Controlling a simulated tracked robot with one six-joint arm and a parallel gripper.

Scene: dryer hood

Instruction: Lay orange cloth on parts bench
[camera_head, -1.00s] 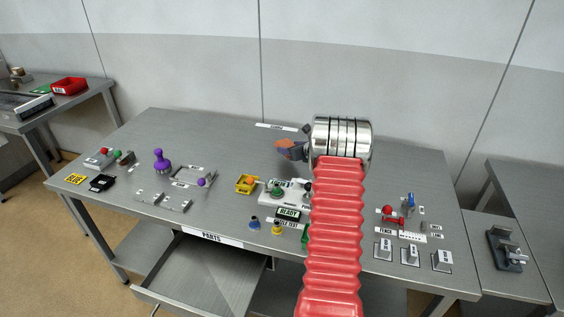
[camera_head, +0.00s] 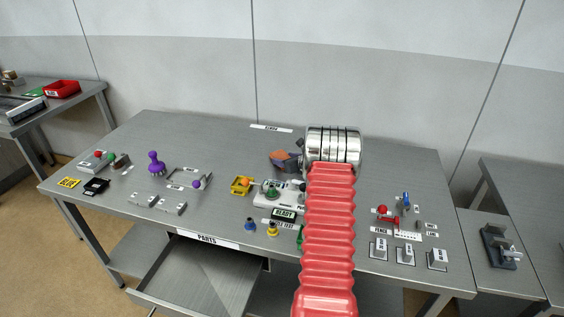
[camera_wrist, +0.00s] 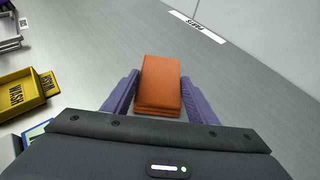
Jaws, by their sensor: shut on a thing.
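My gripper (camera_wrist: 160,88) is shut on the orange cloth (camera_wrist: 159,81), which shows as a folded block between the two purple fingers in the wrist view. In the head view the cloth (camera_head: 280,154) is a small orange patch beside the fingers, left of my silver wrist. The cloth is over the back middle of the grey metal bench (camera_head: 225,145). I cannot tell whether the cloth touches the benchtop.
A yellow box (camera_head: 241,185) stands left of the gripper; the wrist view shows a yellow WASH tray (camera_wrist: 17,93). A purple knob (camera_head: 155,163), a READY panel (camera_head: 284,214) and red fittings (camera_head: 388,219) occupy the bench. An open drawer (camera_head: 200,275) sticks out in front. The back strip is mostly clear.

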